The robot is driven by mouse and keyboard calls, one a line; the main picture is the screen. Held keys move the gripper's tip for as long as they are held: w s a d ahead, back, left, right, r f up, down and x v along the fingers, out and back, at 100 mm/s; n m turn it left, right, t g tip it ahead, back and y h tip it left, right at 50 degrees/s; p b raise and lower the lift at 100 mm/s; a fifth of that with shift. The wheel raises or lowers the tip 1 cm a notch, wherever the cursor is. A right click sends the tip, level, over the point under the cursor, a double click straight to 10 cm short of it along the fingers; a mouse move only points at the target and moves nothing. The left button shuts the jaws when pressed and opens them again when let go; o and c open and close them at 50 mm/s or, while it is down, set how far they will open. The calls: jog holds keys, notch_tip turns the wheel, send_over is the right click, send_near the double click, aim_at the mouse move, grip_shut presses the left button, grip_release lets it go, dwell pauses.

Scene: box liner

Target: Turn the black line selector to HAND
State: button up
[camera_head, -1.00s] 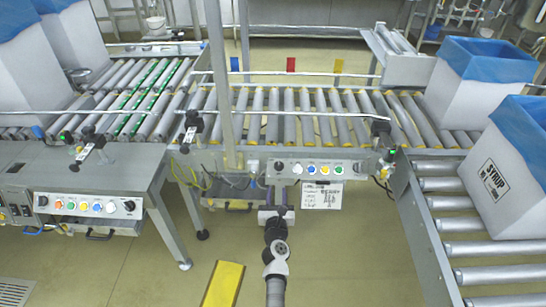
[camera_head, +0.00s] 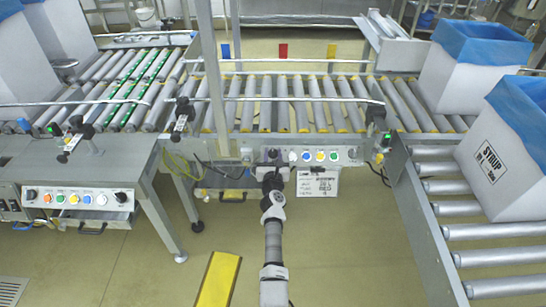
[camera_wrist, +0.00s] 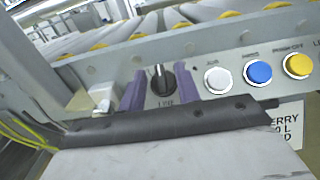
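The black selector (camera_wrist: 162,80) is a round knob on the grey conveyor panel. Its white pointer mark stands about upright, leaning slightly left. The label under it is partly hidden, so I cannot read its positions. My gripper (camera_wrist: 160,92) is open, with one purple finger on each side of the knob and a gap on both sides. I cannot tell how far the fingertips are from the panel face. In the head view the selector (camera_head: 272,153) shows at the left end of the middle panel, with my gripper (camera_head: 270,170) just below it.
Right of the selector are a white button (camera_wrist: 217,79), a blue button (camera_wrist: 258,72) and a yellow button (camera_wrist: 298,65). A paper sign (camera_head: 318,183) hangs below the panel. Another control panel (camera_head: 80,198) is at left. A thin post (camera_head: 214,70) rises left of the selector.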

jog(key=shift+w, duration=0.35)
jog(key=shift+c, duration=0.2)
grip_shut()
